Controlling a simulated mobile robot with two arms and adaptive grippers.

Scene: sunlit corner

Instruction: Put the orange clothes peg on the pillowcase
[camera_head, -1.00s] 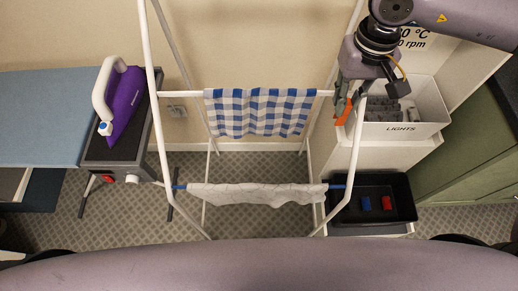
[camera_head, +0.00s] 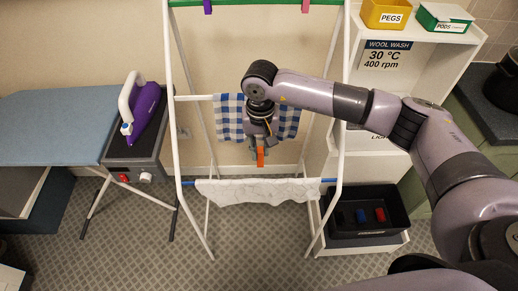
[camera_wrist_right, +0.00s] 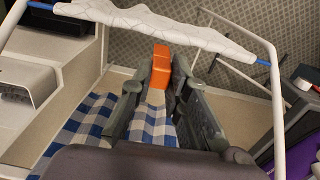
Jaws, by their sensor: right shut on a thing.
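The orange clothes peg (camera_head: 260,157) is held in my right gripper (camera_head: 260,146), which points down in front of the checked cloth. In the right wrist view the peg (camera_wrist_right: 160,64) sits between the two fingertips (camera_wrist_right: 157,82). The white, faintly patterned cloth that looks like the pillowcase (camera_head: 258,191) hangs over the front rail of the drying rack. It also shows in the right wrist view (camera_wrist_right: 150,27), beyond the peg. The peg appears apart from it. My left gripper is not in view.
A blue-and-white checked cloth (camera_head: 229,118) hangs on the rack's rear rail. The white rack frame (camera_head: 172,130) stands around the gripper. A black tray (camera_head: 372,232) with several pegs sits at right. A purple iron (camera_head: 146,110) stands at left.

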